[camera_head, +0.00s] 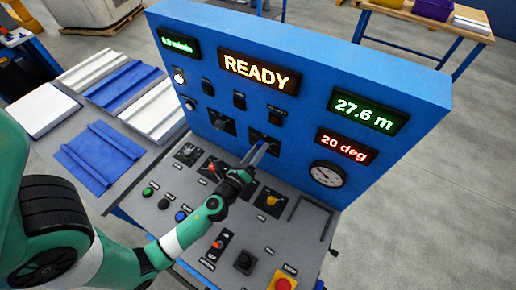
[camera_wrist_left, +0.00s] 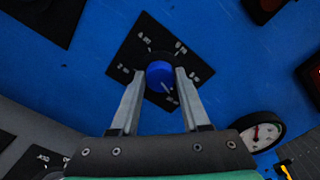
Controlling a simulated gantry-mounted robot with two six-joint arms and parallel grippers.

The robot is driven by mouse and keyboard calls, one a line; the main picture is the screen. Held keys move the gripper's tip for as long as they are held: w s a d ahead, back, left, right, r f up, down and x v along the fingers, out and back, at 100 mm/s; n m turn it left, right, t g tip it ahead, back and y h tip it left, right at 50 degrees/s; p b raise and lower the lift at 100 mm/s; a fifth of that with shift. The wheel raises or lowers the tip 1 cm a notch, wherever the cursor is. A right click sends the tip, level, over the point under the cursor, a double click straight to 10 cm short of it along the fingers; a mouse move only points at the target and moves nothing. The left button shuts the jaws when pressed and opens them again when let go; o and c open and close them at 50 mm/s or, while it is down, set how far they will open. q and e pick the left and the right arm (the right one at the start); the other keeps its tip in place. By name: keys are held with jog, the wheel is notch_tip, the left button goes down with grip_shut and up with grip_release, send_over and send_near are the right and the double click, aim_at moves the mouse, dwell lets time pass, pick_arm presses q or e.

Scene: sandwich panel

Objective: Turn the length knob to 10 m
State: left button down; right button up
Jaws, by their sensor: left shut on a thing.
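The blue knob (camera_wrist_left: 159,75) sits on a black square dial plate (camera_wrist_left: 150,50) on the blue upright panel. White length marks ring it in the left wrist view. A light mark on the knob's face points to the lower right, toward the marks there, which are partly hidden. My left gripper (camera_wrist_left: 158,73) is shut on the knob, one finger on each side. In the head view my left gripper (camera_head: 256,154) reaches the same plate (camera_head: 265,141) and hides the knob. My right gripper is not in view.
Green display (camera_head: 364,111) reads 27.6 m; red display (camera_head: 347,147) reads 20 deg; amber display (camera_head: 259,72) reads READY. A round gauge (camera_head: 327,174) is right of the knob. The sloped desk below holds an orange knob (camera_head: 270,201) and a red button (camera_head: 283,284).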

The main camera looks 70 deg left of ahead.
pick_arm(q)
jog(key=shift+m, duration=1.3)
jog(key=shift+c, duration=1.9)
grip_release()
jog(key=b+v, duration=0.1)
jog(key=v, duration=1)
jog(key=shift+s+d, duration=0.2)
jog(key=shift+d, duration=0.05)
